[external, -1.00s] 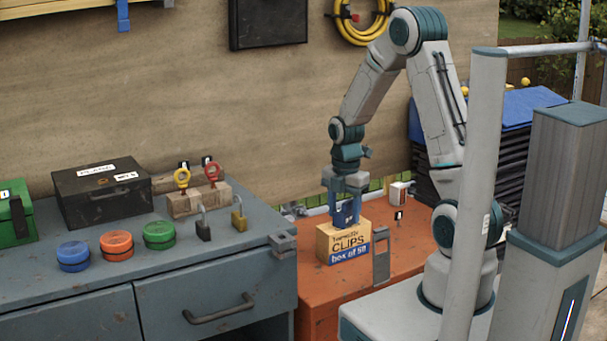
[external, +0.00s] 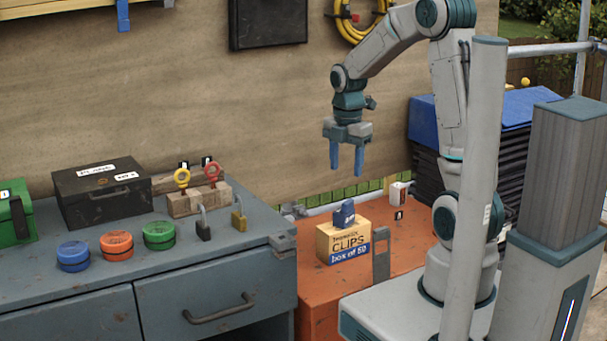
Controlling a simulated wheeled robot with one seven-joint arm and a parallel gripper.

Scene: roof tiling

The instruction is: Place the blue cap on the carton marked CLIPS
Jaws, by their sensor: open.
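The carton marked CLIPS (external: 343,243) stands on the orange-red bench top. A small dark blue object (external: 345,213), which looks like the blue cap, sits upright on top of the carton. My gripper (external: 346,170) is above the carton with its two blue fingers apart and nothing between them. A clear gap separates the fingertips from the blue cap.
The orange bench (external: 320,285) adjoins a blue-grey workbench (external: 210,245). On it are blue (external: 73,257), orange (external: 117,246) and green (external: 159,236) round tubs, padlocks and a black box (external: 98,195). A grey upright piece (external: 381,254) stands right of the carton.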

